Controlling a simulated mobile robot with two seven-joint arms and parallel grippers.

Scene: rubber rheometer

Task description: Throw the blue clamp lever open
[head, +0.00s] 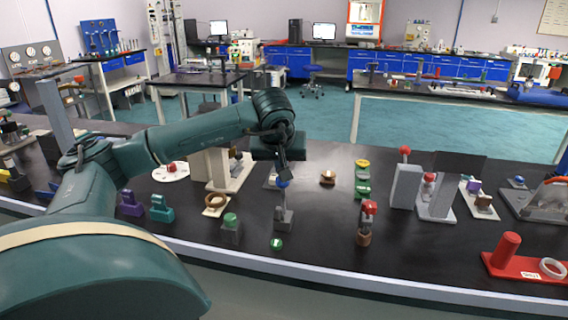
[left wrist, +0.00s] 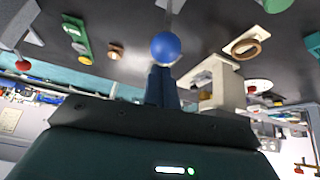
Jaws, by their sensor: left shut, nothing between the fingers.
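The blue clamp lever has a round blue knob (head: 282,183) on a thin stem that rises upright from a small grey base (head: 283,219) on the black bench. The blue knob also shows in the left wrist view (left wrist: 166,47), directly ahead of the fingertips. My left gripper (head: 284,174) points down at the knob, with its fingers shut and nothing between them. In the left wrist view the dark fingers (left wrist: 162,80) end right at the knob; I cannot tell whether they touch it. My right gripper is out of view.
A green-knobbed grey block (head: 231,228) and a green piece (head: 277,244) sit near the lever base. A red-topped post (head: 369,207) stands to the right, and a beige upright block (head: 210,168) to the left. Bare bench lies between the lever and the red-topped post.

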